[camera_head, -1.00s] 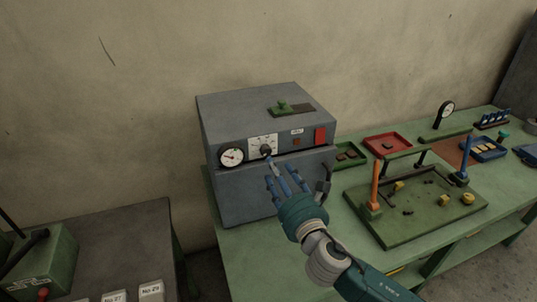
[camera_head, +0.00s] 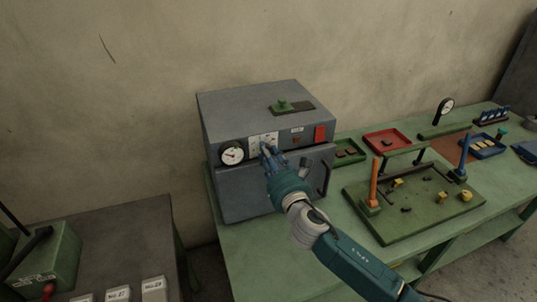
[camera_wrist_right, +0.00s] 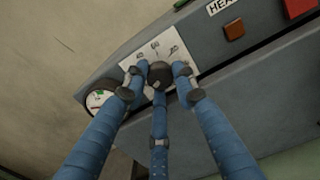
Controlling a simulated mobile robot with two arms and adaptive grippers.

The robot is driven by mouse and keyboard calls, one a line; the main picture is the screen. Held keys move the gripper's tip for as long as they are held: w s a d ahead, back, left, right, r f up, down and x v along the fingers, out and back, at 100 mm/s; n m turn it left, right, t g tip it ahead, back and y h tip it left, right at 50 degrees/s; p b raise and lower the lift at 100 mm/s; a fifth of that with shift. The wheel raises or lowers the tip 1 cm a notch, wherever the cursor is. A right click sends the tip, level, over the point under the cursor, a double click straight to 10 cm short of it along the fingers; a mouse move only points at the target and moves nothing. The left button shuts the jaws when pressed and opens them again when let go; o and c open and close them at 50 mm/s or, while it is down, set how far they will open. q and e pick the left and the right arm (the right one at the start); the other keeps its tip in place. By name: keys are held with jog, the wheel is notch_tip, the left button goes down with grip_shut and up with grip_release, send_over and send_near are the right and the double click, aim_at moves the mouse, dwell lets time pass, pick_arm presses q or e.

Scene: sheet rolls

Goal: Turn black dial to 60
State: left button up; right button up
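The black dial (camera_wrist_right: 160,73) sits on a white scale plate (camera_wrist_right: 152,48) on the front of the grey cabinet (camera_head: 265,180). Small numbers on the plate show above the dial in the right wrist view; the dial's exact setting cannot be read. My right gripper (camera_head: 268,153) is at the plate and hides the dial in the head view. In the right wrist view its blue fingers (camera_wrist_right: 158,80) are spread around the dial, one tip on each side and one below. The tips are close to the dial, without a clear grip on it. My left gripper is not in view.
A round white gauge (camera_head: 232,153) is left of the plate. A red button (camera_head: 320,134) is to the right, and a dark door handle (camera_head: 327,178) is below it. The green bench (camera_head: 250,255) holds trays and a green fixture board (camera_head: 400,232) at right.

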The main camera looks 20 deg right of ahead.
jog(key=shift+f, duration=0.15)
grip_shut()
jog(key=m, duration=2.6)
jog(key=shift+a+m, duration=0.1)
jog(key=shift+m, duration=0.2)
jog(key=o, duration=1)
grip_release()
jog(key=shift+r, duration=0.2)
